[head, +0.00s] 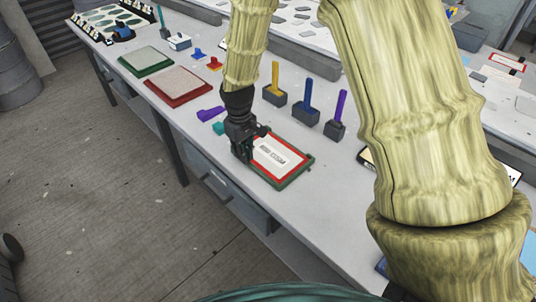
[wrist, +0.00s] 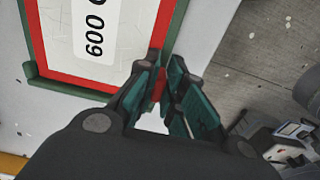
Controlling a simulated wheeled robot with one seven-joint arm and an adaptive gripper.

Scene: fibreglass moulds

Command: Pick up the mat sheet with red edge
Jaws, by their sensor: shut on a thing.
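The mat sheet with red edge (head: 278,157) is white with a label and lies over a green-rimmed tray (head: 296,179) on the bench. In the wrist view the sheet's white face and label (wrist: 98,28) fill the upper left, with its red border and the green rim around it. My gripper (head: 247,148) is at the sheet's left edge in the head view. In the wrist view my gripper (wrist: 160,88) is shut on the red edge, which shows between the fingers. I cannot tell whether the sheet is lifted clear of the tray.
Beyond it on the bench are a red-framed tray (head: 180,87), a green-framed tray (head: 146,61) and a purple piece (head: 210,113). Upright tools with yellow, blue and purple handles (head: 307,105) stand behind the sheet. Floor lies open left of the bench.

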